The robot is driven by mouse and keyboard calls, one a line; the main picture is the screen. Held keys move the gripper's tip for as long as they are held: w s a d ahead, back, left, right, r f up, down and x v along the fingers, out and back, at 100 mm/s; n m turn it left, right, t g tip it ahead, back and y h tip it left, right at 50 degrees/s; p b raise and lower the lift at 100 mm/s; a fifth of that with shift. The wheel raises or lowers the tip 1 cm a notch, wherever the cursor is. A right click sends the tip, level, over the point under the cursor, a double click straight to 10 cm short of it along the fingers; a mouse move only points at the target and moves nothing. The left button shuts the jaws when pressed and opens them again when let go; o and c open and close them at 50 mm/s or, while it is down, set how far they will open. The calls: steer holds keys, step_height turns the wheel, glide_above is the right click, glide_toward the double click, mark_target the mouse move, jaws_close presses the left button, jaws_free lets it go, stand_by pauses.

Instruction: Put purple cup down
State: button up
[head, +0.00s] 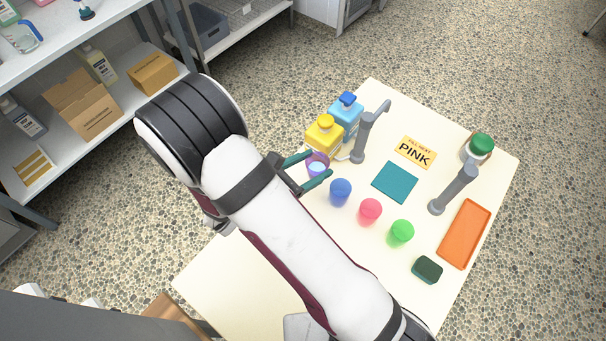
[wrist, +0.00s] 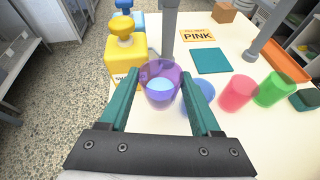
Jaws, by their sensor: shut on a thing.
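The purple cup (head: 317,165) is a see-through tumbler between the teal fingers of my gripper (head: 304,172). In the wrist view the purple cup (wrist: 161,84) stands upright between the fingertips of my gripper (wrist: 160,100), with light blue showing inside it. My gripper is shut on it. The cup is near the left edge of the cream table (head: 238,283), just in front of the yellow bottle. I cannot tell whether its base touches the table.
Blue (head: 340,192), pink (head: 370,211) and green (head: 402,232) cups stand in a row to the right. Yellow (head: 324,136) and blue (head: 346,115) bottles and a grey tap (head: 366,135) are behind. A teal cloth (head: 395,182) and orange tray (head: 464,234) lie farther right.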

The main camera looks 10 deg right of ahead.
steer(key=shift+w+a+f, duration=0.25)
steer(key=shift+a+f, duration=0.15)
steer(key=shift+a, duration=0.15)
steer(key=shift+w+a+f, duration=0.2)
steer(key=shift+a+f, duration=0.2)
steer(key=shift+a, duration=0.1)
steer(key=shift+f, duration=1.9)
steer(key=o, duration=1.5)
steer(key=shift+f, duration=0.15)
steer(key=shift+c, duration=0.2)
